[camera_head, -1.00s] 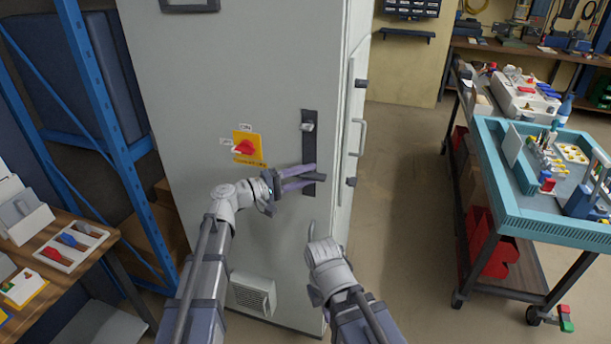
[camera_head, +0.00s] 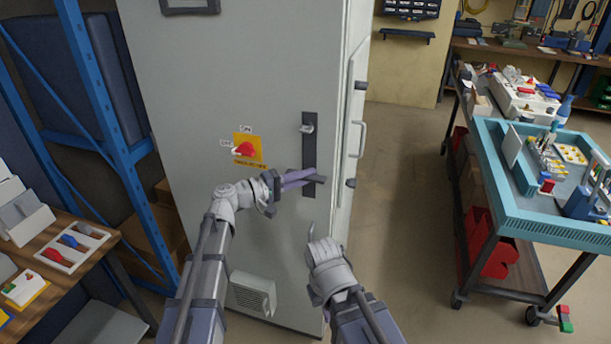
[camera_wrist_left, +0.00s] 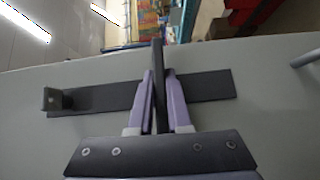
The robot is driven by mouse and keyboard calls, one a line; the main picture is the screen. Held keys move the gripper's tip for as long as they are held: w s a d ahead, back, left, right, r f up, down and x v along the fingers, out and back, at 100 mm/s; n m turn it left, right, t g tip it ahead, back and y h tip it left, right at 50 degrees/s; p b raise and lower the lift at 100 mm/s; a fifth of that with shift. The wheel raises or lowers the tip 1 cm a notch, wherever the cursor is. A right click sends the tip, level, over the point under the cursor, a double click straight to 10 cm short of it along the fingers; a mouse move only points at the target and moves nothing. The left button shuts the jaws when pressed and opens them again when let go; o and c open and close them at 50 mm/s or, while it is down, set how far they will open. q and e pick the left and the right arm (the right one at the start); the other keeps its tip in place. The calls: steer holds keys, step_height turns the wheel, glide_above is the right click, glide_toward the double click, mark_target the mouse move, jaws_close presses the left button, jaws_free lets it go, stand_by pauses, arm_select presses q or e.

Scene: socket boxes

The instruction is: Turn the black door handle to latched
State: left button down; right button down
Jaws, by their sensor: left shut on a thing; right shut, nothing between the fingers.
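The black door handle (camera_head: 320,179) sits at the lower part of a long dark plate (camera_head: 308,140) on the grey cabinet's front. My left gripper (camera_head: 306,177) is shut on the handle. In the left wrist view the handle (camera_wrist_left: 157,75) stands between the two purple fingers (camera_wrist_left: 158,95), with its dark plate (camera_wrist_left: 205,86) behind. A small grey knob (camera_head: 307,127) is near the plate's top, and it also shows in the left wrist view (camera_wrist_left: 53,98). My right gripper (camera_head: 312,232) is shut and empty, low in front of the cabinet and apart from it.
A red rotary switch (camera_head: 246,149) on a yellow plate is left of the handle. A vent (camera_head: 253,293) is below. A blue rack (camera_head: 118,150) and a wooden bench stand at left. A teal cart (camera_head: 520,232) stands at right, with clear floor between it and the cabinet.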

arm_select(q)
steer(key=m+y+p, duration=0.1)
steer(key=y+p, duration=0.1)
steer(key=p, duration=0.1)
steer(key=m+y+p, duration=0.2)
steer(key=p, duration=0.2)
steer(key=m+y+p, duration=0.2)
steer(key=p, duration=0.2)
steer(key=shift+r+g, duration=0.25)
steer(key=shift+g, duration=0.15)
steer(key=shift+m+y+p, duration=0.5)
steer(key=shift+y+p, duration=0.25)
steer(key=shift+y, duration=0.25)
steer(key=shift+s+d+f+m+t+y+p, duration=0.15)
steer(key=shift+m+t+y+p, duration=0.15)
steer(key=shift+m+y+p, duration=0.5)
steer(key=shift+f+m+t+y, duration=0.15)
steer(key=shift+m+t+y, duration=0.3)
steer(key=shift+y, duration=1.05)
steer(key=c, duration=0.9)
jaws_free()
steer(key=shift+o, duration=0.2)
